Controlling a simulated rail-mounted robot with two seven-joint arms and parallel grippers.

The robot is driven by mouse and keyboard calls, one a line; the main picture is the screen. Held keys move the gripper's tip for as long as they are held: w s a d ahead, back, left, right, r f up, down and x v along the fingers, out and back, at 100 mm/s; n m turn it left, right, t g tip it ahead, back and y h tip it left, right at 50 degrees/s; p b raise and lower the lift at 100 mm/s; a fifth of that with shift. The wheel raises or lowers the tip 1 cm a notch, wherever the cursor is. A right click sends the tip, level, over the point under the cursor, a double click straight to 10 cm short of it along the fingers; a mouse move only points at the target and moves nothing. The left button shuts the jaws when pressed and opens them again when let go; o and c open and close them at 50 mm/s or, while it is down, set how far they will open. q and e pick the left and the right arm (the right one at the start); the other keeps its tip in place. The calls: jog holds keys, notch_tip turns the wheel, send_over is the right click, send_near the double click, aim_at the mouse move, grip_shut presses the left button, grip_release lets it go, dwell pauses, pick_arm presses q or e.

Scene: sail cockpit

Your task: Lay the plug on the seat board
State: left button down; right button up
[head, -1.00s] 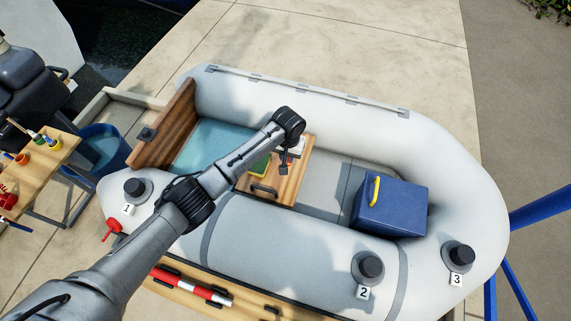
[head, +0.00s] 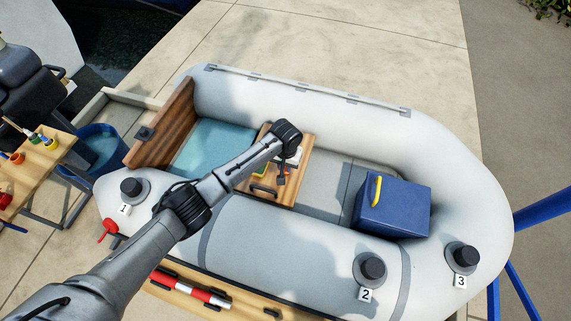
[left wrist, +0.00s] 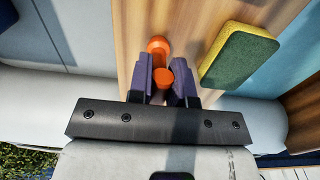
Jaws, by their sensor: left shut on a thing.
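My left gripper (head: 281,179) is over the wooden seat board (head: 301,168) that crosses the inflatable boat. In the left wrist view the gripper (left wrist: 164,84) is shut on an orange plug (left wrist: 163,77), between its dark purple fingers. A rounded orange end (left wrist: 158,45) sticks out beyond the fingers, in front of the bare wood of the board (left wrist: 190,25). Whether the plug touches the board, I cannot tell. In the head view the plug is too small or hidden to make out. My right gripper is not in view.
A yellow and green sponge (left wrist: 240,56) lies on the board beside the gripper. A dark handle (head: 263,190) is at the board's near end. A blue box (head: 395,210) with a yellow handle stands to the right. Numbered valves sit on the white tube (head: 290,240).

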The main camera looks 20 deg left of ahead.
pick_arm(q)
jog(key=shift+f, duration=0.2)
jog(key=c, duration=1.1)
grip_release()
jog(key=shift+o, duration=0.2)
notch_tip(320, 180, up, 12)
jog(key=p, duration=0.4)
jog(key=shift+r, duration=0.25)
jog(key=shift+s+f, duration=0.1)
